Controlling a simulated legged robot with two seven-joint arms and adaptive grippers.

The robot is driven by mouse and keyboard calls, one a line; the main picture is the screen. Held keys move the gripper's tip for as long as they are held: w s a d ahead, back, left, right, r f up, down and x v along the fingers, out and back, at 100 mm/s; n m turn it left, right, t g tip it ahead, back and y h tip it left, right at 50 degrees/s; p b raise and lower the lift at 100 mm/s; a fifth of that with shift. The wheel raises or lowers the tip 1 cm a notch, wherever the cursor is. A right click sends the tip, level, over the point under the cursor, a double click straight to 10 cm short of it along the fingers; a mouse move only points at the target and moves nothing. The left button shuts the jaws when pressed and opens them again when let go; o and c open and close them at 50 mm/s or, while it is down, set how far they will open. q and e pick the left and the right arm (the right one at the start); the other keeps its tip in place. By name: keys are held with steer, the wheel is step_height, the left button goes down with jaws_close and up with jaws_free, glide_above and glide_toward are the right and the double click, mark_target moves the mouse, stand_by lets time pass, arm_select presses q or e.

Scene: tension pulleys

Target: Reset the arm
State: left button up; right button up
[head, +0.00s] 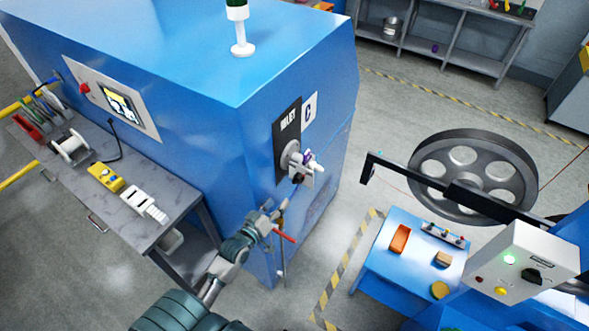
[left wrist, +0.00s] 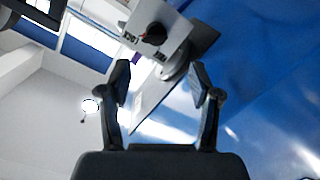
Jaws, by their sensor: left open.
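My left arm comes up from the bottom of the head view, and its gripper (head: 276,214) is in front of the blue machine's end face, below and left of the pulley unit. In the left wrist view the two dark fingers of the gripper (left wrist: 160,82) stand apart with nothing held between them. The pulley unit (head: 301,165) has a round grey hub and a pale block, mounted on a dark plate. The pale block with a black knob (left wrist: 158,32) shows beyond the fingertips in the left wrist view. My right gripper is not in view.
The large blue machine (head: 180,50) stands close to my left arm. A grey bench (head: 75,180) with tools runs along its left side. A spoked wheel (head: 473,172), a blue table (head: 385,268) and a control box (head: 525,262) are at right. Floor lies clear between.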

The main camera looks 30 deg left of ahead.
arm_select(q)
steer(key=s+d+f+m+g, duration=0.4)
steer(key=s+d+f+g, duration=0.2)
steer(key=s+d+f, duration=0.15)
steer(key=s+d+f+m+g+y, duration=0.15)
steer(key=s+g, duration=0.25)
steer(key=s, duration=0.4)
steer(key=s+d+f+m+g+h, duration=0.1)
steer(key=s+d+f+m+g, duration=0.15)
steer(key=s, duration=0.45)
step_height(320, 180, down, 31)
steer(key=s+g+b, duration=0.2)
steer(key=s+b, duration=0.1)
steer(key=b, duration=0.1)
steer(key=s+a+f+b, duration=0.2)
steer(key=s+f, duration=0.6)
steer(key=f, duration=0.2)
steer(key=s+a+f+g+b, duration=0.1)
steer(key=s+f, duration=0.8)
steer(key=shift+a+f+y+b, duration=0.35)
steer(key=shift+a+b, duration=0.05)
